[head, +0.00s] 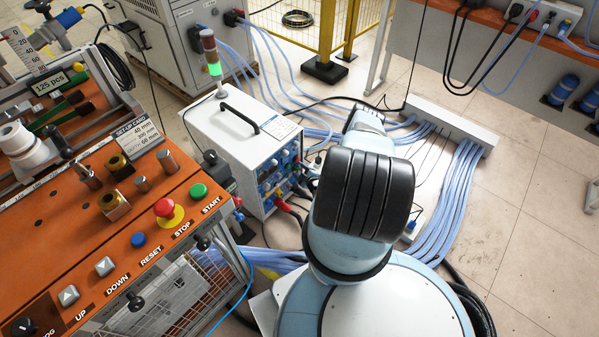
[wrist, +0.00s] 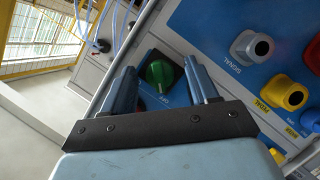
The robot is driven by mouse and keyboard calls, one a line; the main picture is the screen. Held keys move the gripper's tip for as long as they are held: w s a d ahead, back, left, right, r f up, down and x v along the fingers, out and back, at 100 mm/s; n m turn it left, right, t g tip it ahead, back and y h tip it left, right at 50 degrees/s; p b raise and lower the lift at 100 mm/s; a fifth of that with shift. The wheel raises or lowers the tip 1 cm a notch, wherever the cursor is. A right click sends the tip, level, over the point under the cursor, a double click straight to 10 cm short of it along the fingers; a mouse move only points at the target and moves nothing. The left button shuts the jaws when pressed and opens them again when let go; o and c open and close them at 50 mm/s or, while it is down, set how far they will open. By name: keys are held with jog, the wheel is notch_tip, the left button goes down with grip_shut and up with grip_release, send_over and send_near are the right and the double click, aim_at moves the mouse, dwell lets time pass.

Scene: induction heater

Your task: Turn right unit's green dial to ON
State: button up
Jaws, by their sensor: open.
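In the wrist view, a green dial (wrist: 158,74) sits on a dark square plate on the unit's blue panel (wrist: 205,28). My gripper (wrist: 160,66) is open, with one finger to each side of the dial in the picture. I cannot tell whether either finger touches it. In the head view, a white unit (head: 232,140) with a black handle and blue front stands on the floor left of my arm. My gripper and the dial are hidden there behind my arm.
In the wrist view, a grey SIGNAL connector (wrist: 252,46) and a yellow PEDAL connector (wrist: 284,92) stick out right of the fingers. In the head view, blue cables (head: 452,190) run over the floor, and an orange bench (head: 60,240) with buttons stands at left.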

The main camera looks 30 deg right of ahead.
jog(key=shift+c, duration=0.3)
jog(key=c, duration=0.9)
jog(key=shift+c, duration=0.2)
jog(key=m+g+y, duration=0.1)
jog(key=m, duration=0.2)
jog(key=shift+y, duration=0.4)
jog(key=m+g+y, duration=0.1)
jog(key=m+y, duration=0.1)
jog(key=m, duration=0.1)
jog(key=shift+d+r, duration=0.1)
jog(key=shift+d, duration=0.05)
jog(key=m+y, duration=0.2)
jog(key=m, duration=0.1)
jog(key=shift+w+d+g, duration=0.1)
jog(key=shift+g, duration=0.2)
jog(key=shift+d+m+y, duration=0.1)
jog(key=shift+m+y, duration=0.8)
jog(key=shift+m, duration=0.7)
